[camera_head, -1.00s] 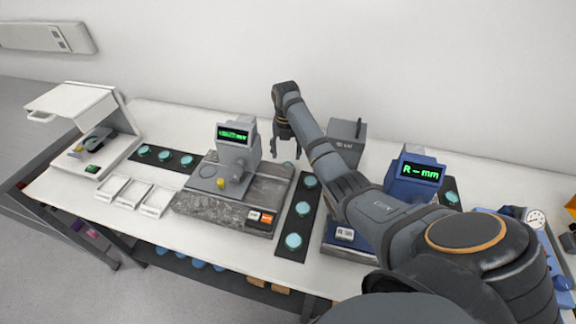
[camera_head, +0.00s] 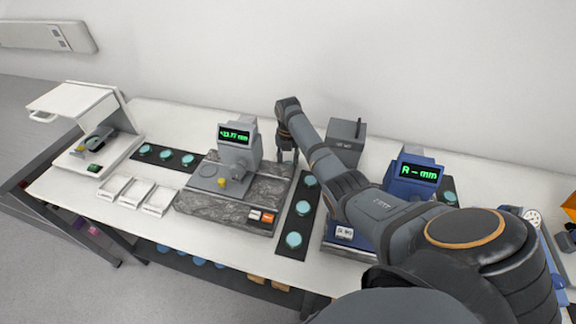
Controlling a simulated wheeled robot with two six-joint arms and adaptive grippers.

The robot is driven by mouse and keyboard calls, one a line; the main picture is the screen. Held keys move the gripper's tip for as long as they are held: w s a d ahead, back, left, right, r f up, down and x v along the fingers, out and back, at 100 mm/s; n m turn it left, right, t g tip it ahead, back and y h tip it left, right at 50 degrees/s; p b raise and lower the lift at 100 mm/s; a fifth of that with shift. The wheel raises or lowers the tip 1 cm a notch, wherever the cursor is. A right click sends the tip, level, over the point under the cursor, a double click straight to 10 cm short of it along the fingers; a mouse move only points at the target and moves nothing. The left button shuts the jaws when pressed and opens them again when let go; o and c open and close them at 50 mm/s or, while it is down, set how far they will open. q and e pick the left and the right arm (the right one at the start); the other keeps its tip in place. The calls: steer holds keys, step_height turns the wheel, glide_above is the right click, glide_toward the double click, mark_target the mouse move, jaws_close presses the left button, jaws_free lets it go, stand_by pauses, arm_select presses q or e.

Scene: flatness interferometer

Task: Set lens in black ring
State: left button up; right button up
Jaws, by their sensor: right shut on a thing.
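My right gripper (camera_head: 287,157) points down at the back end of the middle black strip (camera_head: 285,232), beside the grey gauge. It is shut on a lens that its fingers hide. Other pale teal lenses lie on this strip, one (camera_head: 311,181) nearest the gripper. A dark round part (camera_head: 97,139) sits inside the white open-fronted instrument (camera_head: 88,118) at the far left; it is too small to tell whether this is the black ring. My left gripper is not in view.
A grey gauge (camera_head: 236,150) with a green display stands on a stone base (camera_head: 225,212). Three white trays (camera_head: 131,191) and a black lens strip (camera_head: 177,165) lie left of it. A blue gauge (camera_head: 405,172) and a grey box (camera_head: 345,140) stand to the right.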

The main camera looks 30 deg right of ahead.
mark_target(288, 163)
steer(key=shift+c, duration=0.8)
step_height(288, 163, up, 10)
steer(key=b, duration=0.1)
steer(key=shift+b, duration=0.4)
steer(key=shift+r, duration=0.1)
